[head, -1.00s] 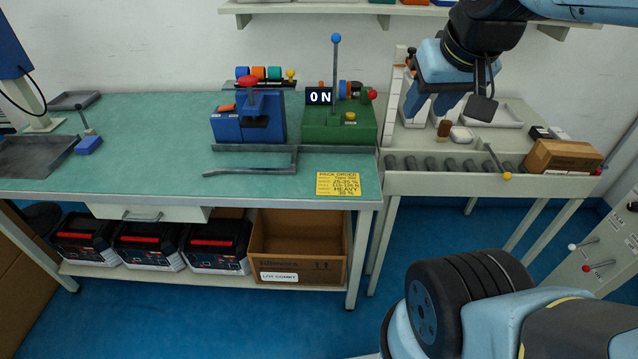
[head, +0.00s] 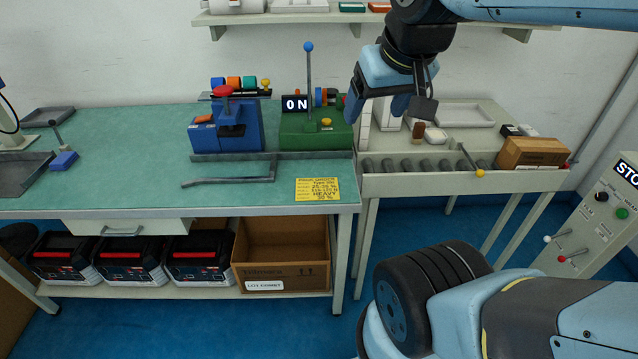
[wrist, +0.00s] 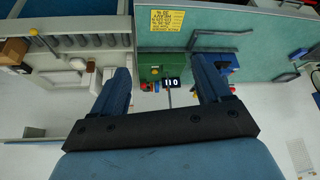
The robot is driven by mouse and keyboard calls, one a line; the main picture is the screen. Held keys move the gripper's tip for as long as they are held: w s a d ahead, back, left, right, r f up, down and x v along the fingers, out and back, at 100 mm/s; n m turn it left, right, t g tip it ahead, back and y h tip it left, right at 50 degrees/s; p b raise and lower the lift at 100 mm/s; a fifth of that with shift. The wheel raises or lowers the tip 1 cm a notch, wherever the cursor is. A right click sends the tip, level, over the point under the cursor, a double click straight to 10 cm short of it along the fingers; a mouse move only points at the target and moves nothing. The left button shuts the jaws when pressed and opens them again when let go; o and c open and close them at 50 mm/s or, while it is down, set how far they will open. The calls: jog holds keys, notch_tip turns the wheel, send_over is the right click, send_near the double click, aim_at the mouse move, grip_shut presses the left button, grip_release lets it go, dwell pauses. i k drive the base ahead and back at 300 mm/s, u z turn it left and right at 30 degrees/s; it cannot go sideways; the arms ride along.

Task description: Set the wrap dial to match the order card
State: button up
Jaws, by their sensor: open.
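The yellow order card (head: 317,189) lies at the front right of the green-topped bench. "HEAVY" and "30 %" can be read on it; its upper lines are small. It also shows in the wrist view (wrist: 167,22). I cannot pick out the wrap dial for certain. A grey control panel (head: 590,225) at the right edge, cut off by the frame, carries a dark round knob (head: 601,197), a green button (head: 621,213) and small labels. My gripper (head: 380,108) is open and empty, above the bench and roller table, well apart from the panel. Its fingers also show in the wrist view (wrist: 161,75).
A green machine (head: 315,134) with a "0 N" display and a tall blue-knobbed lever stands beside a blue press (head: 228,125). A roller table (head: 450,180) holds a cardboard box (head: 533,152). Two levers (head: 570,234) jut from the panel. Blue floor lies clear before the bench.

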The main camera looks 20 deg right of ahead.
aim_at(602, 197)
jog(key=u, duration=0.65)
jog(key=i, duration=0.1)
jog(key=z, duration=3)
jog(key=k, duration=0.9)
jog(key=z, duration=0.1)
jog(key=i, duration=0.9)
